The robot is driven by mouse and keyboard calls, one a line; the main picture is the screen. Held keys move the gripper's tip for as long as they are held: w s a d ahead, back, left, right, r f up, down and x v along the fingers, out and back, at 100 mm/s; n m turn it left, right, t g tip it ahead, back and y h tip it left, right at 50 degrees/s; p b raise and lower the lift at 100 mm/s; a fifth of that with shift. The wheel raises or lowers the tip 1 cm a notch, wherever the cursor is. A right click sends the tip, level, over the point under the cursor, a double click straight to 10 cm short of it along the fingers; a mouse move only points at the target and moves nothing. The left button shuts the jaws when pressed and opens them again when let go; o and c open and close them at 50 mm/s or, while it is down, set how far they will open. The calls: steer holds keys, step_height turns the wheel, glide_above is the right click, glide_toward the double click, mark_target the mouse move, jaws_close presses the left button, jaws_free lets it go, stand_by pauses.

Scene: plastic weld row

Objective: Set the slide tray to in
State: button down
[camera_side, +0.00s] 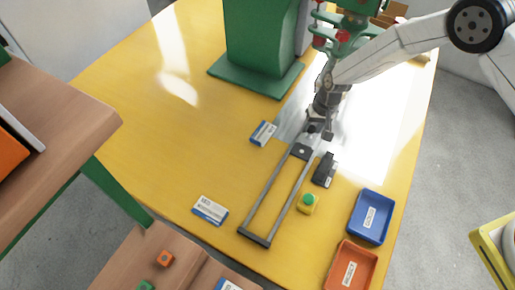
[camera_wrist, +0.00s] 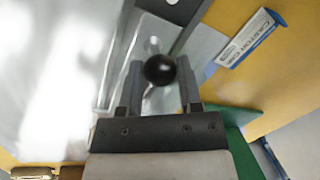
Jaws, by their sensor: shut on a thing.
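The slide tray (camera_side: 289,121) is a shiny silver plate at the far end of two grey rails (camera_side: 289,205), close to the green machine. It also shows in the wrist view as a pale metal surface (camera_wrist: 203,44). A round black knob (camera_wrist: 160,69) on a thin stem stands in the wrist view. My gripper (camera_side: 316,132) reaches down at the tray's near end. In the wrist view its two grey fingers (camera_wrist: 160,84) stand on either side of the knob, shut on it. The knob is hard to make out in the side view.
A green machine (camera_side: 260,45) stands behind. A dark block (camera_side: 325,170) and a yellow-green button box (camera_side: 307,203) sit right of the rails. Blue (camera_side: 370,216) and orange (camera_side: 351,266) bins stand at the right.

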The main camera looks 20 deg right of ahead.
steer(key=shift+w+d, duration=0.25)
steer(key=shift+c, duration=2.2)
jaws_free()
steer(key=shift+o, duration=0.8)
steer(key=shift+s, duration=0.1)
steer(key=shift+a+r, duration=0.1)
steer(key=shift+r, duration=0.1)
step_height(320, 180, up, 7)
steer(key=d, duration=0.1)
steer(key=shift+s+d+r, duration=0.15)
steer(key=shift+d, duration=0.15)
steer(key=shift+r, duration=0.1)
